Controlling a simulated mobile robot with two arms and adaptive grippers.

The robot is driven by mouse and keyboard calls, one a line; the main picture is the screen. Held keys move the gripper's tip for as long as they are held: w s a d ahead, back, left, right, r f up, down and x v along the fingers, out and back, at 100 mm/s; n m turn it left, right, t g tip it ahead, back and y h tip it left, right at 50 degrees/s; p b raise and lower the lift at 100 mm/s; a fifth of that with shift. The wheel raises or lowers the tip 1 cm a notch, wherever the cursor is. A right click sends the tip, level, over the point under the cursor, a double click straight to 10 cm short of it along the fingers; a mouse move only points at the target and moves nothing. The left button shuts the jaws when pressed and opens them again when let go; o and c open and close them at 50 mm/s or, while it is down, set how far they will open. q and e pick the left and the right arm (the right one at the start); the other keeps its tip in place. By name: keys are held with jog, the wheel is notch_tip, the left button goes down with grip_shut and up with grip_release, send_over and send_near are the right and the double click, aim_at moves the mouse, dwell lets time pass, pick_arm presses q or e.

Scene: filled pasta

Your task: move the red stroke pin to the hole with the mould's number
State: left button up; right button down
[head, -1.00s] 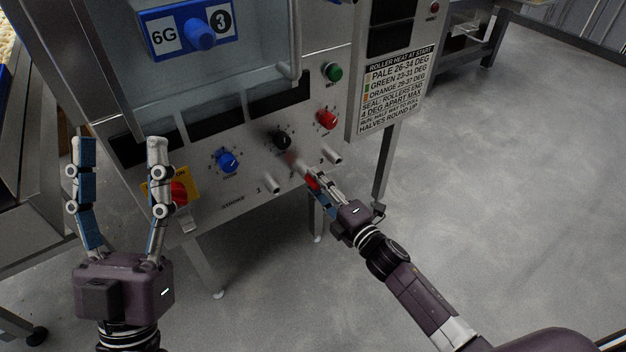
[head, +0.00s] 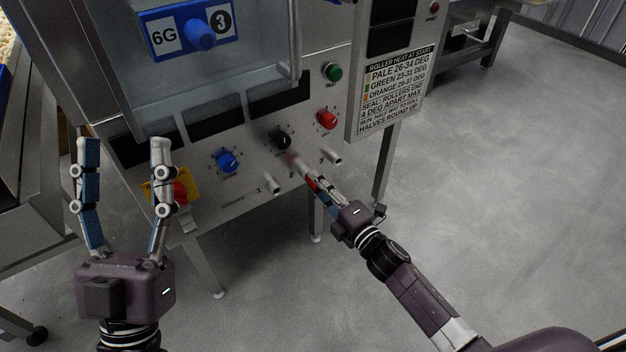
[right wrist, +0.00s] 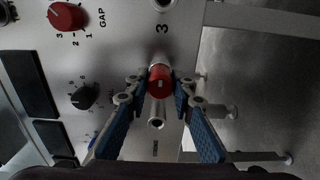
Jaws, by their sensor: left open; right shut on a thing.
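The red stroke pin (right wrist: 160,84) is between the closed fingers of my right gripper (right wrist: 161,88) in the right wrist view. The head view shows only a little of its red (head: 311,183) beside my right gripper (head: 314,185). It is at the middle of the stroke row; whether it sits in a hole I cannot tell. The stroke hole marked 1 (head: 272,186) is left of it, the hole marked 3 (head: 332,157) right of it. The blue mould (head: 201,36) carries 6G and a 3 in a black disc. My left gripper (head: 123,142) is open and empty.
Above the stroke row are a blue knob (head: 228,162), a black knob (head: 281,140) and a red knob (head: 326,119). A green button (head: 332,72) and a printed sign (head: 396,90) are higher up. A red switch on a yellow plate (head: 157,188) is near my left gripper.

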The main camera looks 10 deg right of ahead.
pick_arm(q)
jog(key=shift+w+f+g+y, duration=0.3)
jog(key=shift+w+f+g, duration=0.1)
jog(key=shift+w+f, duration=0.3)
pick_arm(e)
jog(key=shift+s+d, duration=0.15)
jog(key=shift+s, duration=0.3)
dwell(0.6)
pick_arm(q)
jog(key=shift+d, duration=0.1)
pick_arm(e)
jog(key=shift+s, duration=0.15)
pick_arm(q)
jog(key=w+f+g+y+p, duration=0.1)
jog(key=w+f+g, duration=0.3)
jog(key=f, duration=0.2)
jog(key=shift+f+p, duration=0.3)
jog(key=shift+p, duration=0.1)
pick_arm(e)
jog(key=shift+v, duration=2.65)
jog(key=shift+d, duration=0.1)
